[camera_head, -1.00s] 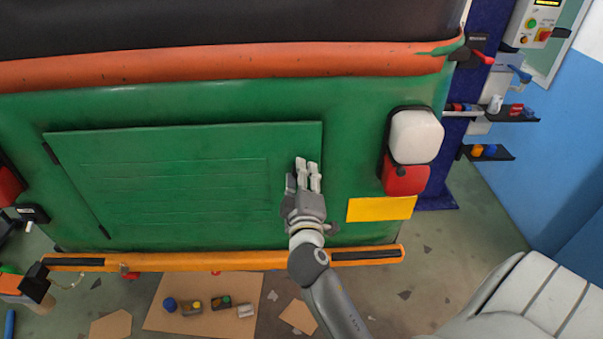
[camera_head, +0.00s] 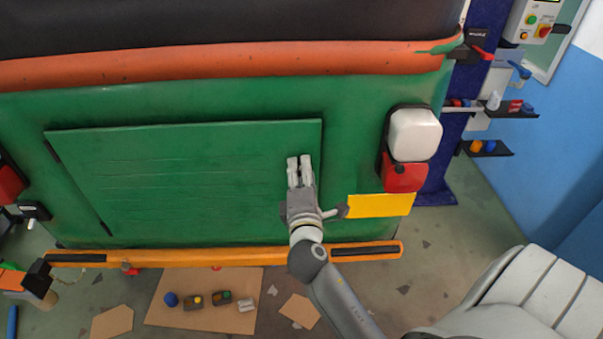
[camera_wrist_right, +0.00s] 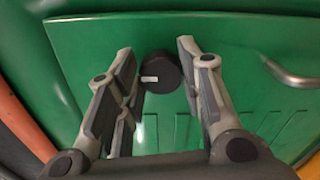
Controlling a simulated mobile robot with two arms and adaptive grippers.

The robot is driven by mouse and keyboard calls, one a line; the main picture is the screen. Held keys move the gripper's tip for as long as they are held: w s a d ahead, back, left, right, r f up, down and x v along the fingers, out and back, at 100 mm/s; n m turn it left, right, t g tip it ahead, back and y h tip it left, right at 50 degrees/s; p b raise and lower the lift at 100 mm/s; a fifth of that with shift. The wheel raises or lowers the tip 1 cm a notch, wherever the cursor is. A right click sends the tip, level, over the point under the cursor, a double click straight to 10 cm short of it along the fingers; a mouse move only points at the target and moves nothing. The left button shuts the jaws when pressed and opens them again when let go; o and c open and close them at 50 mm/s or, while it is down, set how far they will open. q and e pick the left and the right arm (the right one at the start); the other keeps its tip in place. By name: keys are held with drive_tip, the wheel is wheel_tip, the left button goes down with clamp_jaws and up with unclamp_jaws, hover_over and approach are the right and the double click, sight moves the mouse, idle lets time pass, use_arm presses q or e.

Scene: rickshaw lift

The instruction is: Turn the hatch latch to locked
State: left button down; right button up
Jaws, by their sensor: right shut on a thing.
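The green hatch (camera_head: 170,185) is a closed panel on the green rickshaw body. Its latch is a round black knob (camera_wrist_right: 160,73) with a short white mark, seen in the right wrist view against the hatch. The white mark lies nearly level in that view. My right gripper (camera_head: 299,165) is at the right edge of the hatch and hides the latch in the head view. My left gripper is not in view.
An orange bumper (camera_head: 225,257) runs below the hatch. A white and red lamp (camera_head: 415,135) and a yellow plate (camera_head: 380,205) are close on the right. A bent metal handle (camera_wrist_right: 290,76) shows in the wrist view. Cardboard (camera_head: 180,322) with small parts lies on the floor.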

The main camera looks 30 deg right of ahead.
drive_tip(key=shift+r, duration=0.1)
idle(0.3)
drive_tip(key=o, duration=1)
drive_tip(key=shift+w+d, duration=0.1)
drive_tip(key=v, duration=1.2)
